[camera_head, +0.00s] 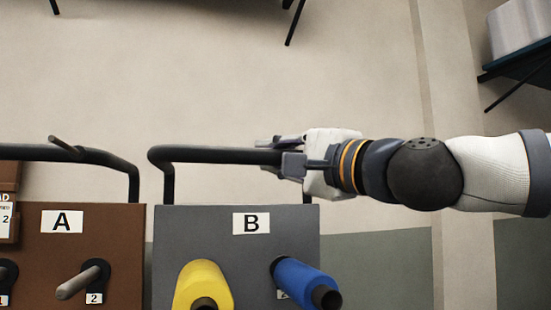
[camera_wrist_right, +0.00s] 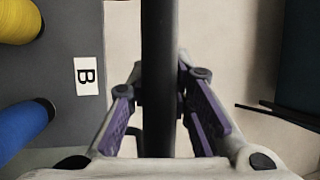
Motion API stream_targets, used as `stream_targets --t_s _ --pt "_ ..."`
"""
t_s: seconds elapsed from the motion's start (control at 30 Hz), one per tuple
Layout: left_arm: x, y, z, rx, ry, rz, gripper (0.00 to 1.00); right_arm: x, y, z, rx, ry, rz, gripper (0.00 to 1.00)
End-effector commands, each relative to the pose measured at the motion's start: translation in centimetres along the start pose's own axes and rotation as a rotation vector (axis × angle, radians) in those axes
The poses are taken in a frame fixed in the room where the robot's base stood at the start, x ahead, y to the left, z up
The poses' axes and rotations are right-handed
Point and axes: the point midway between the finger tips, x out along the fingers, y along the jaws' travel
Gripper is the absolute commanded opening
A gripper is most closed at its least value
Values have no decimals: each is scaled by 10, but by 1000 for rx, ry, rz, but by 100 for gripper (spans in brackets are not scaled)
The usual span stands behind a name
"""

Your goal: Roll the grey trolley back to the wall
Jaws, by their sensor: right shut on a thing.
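The grey trolley (camera_head: 180,235) stands at the lower middle of the head view, with a white label B (camera_head: 251,223). Its black handle (camera_head: 210,155) runs across above the panel. A yellow spool (camera_head: 203,284) and a blue spool (camera_head: 302,281) sit on its pegs. My right gripper (camera_head: 282,152) is shut on the right part of the handle. In the right wrist view the handle (camera_wrist_right: 158,60) passes between the purple-padded fingers. My left gripper is not in view.
A brown trolley (camera_head: 120,240) labelled A stands close on the left, with its own black handle (camera_head: 80,154) and bare pegs. The floor beyond the handles is clear.

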Motion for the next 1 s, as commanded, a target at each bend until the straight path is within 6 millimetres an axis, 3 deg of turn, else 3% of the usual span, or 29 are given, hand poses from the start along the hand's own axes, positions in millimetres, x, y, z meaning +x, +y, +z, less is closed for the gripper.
stream_targets --t_s 0.07,0.53,1.0 --pt "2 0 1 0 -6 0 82 8 9 -2 1 -4 12 0" --pt "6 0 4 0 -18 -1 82 31 16 -14 1 1 15 0" --pt "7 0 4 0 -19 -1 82 35 19 -16 0 0 18 0"
